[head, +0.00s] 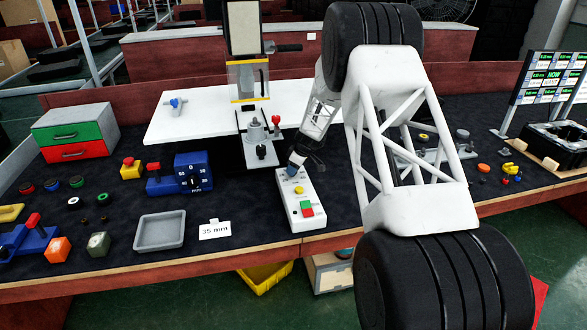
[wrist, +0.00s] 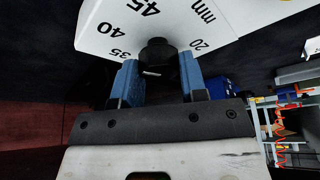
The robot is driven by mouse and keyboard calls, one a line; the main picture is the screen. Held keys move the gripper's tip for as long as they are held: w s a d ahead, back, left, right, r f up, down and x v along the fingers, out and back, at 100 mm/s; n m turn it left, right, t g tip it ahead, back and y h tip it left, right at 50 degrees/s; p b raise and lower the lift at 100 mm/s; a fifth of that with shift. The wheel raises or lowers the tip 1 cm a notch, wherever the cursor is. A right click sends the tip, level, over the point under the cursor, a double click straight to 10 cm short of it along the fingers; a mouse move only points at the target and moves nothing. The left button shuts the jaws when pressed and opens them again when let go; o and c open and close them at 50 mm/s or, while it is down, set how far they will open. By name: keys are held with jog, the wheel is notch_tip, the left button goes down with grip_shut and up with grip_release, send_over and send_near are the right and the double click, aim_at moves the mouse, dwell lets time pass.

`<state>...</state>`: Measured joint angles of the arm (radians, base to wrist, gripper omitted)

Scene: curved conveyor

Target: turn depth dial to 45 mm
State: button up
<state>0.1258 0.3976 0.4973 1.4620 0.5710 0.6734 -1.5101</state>
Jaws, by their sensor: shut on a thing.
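The depth dial is a black knob (wrist: 158,52) on a white panel (wrist: 105,30) printed with 20, 35, 40, 45 and mm. My gripper (wrist: 158,75) has its blue fingers on either side of the knob and is shut on it. A small pale mark shows on the knob's near side; I cannot tell which number it points at. In the head view, my gripper (head: 294,163) is at the far end of a white control box (head: 290,212) with yellow, green and red buttons. The knob is hidden there behind the gripper.
A card reading 35 mm (head: 214,230) stands left of the control box, beside a grey tray (head: 160,232). A blue box with a dial (head: 193,172) is farther left. A drill-like machine (head: 250,80) stands behind. Dark mat around the control box is partly clear.

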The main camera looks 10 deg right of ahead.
jog(key=shift+m, duration=0.3)
jog(key=m+t+h, duration=0.1)
jog(key=m, duration=0.3)
jog(key=shift+a, duration=0.1)
jog(key=shift+m+t+h, duration=0.4)
jog(key=shift+m+h, duration=0.5)
jog(key=shift+m, duration=1.6)
jog(key=o, duration=0.9)
jog(key=shift+s+r, duration=0.1)
jog(key=shift+r, duration=0.05)
jog(key=shift+a+v, duration=0.15)
jog(key=shift+v, duration=1.7)
jog(key=shift+a+v, duration=0.1)
jog(key=shift+v, duration=1.8)
jog(key=shift+s+d+r, duration=0.1)
